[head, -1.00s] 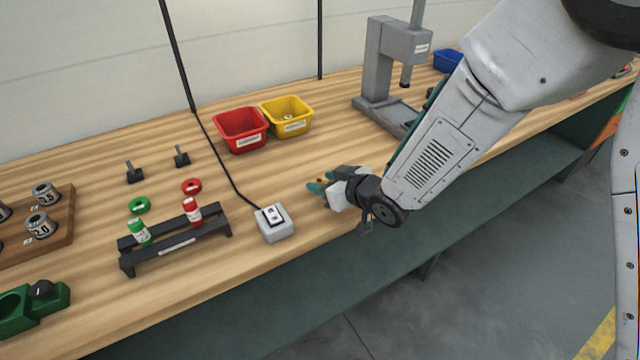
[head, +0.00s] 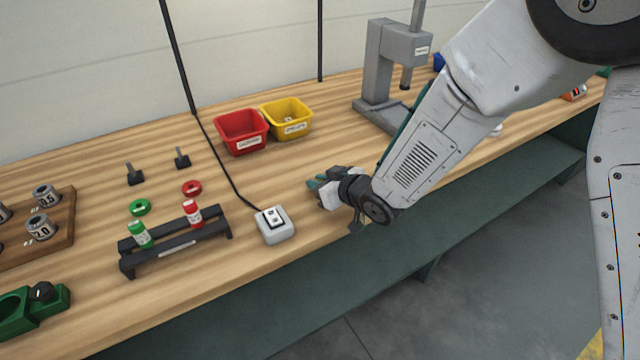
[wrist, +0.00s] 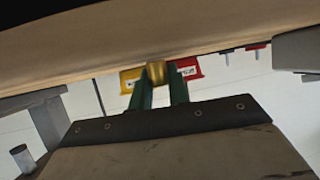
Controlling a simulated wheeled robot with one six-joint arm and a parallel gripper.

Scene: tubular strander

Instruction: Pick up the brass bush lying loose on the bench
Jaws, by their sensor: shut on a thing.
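The brass bush (wrist: 156,72) is a small golden cylinder in the middle of the wrist view. My gripper (wrist: 158,84) has its two green fingers closed on it, one on each side. In the head view my gripper (head: 315,184) is low over the front part of the bench, right of the grey switch box. The bush is not clearly visible there, hidden by the fingers. I cannot tell whether the bush touches the bench top.
The wooden bench (head: 290,185) holds a grey switch box (head: 274,224), a red bin (head: 241,132), a yellow bin (head: 287,119) and a grey press (head: 385,75). A black rack (head: 175,240) with red and green bottles stands left. Bare wood lies between gripper and bins.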

